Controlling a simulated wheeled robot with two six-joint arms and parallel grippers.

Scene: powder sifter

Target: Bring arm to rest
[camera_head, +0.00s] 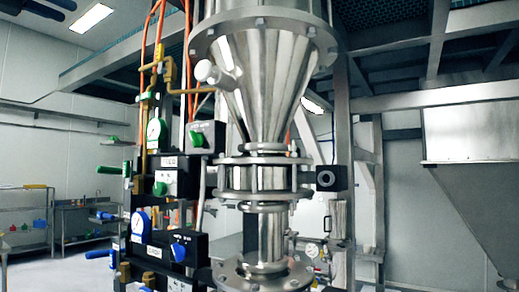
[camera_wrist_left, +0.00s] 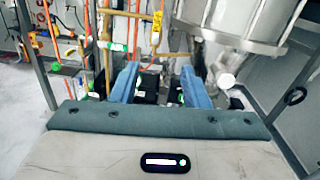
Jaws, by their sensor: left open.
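My left gripper (camera_wrist_left: 158,80) shows in the left wrist view. Its two blue fingers stand wide apart, and I see nothing held between them. Beyond the fingers are dark valve blocks and orange pipes, with a gap that I cannot judge. I cannot make out either gripper in the head view. The steel sifter (camera_head: 265,85), with a cone over a flanged neck, stands in the middle of the head view. Its lower rim (camera_wrist_left: 235,38) shows at the upper right of the left wrist view. My right gripper is in neither view.
A control panel with a green knob (camera_head: 197,139), a blue knob (camera_head: 179,251) and gauges (camera_head: 155,131) stands left of the sifter. Steel frame posts (camera_head: 342,150) and a grey hopper (camera_head: 475,190) are at right. Open floor (camera_head: 60,272) lies at the lower left.

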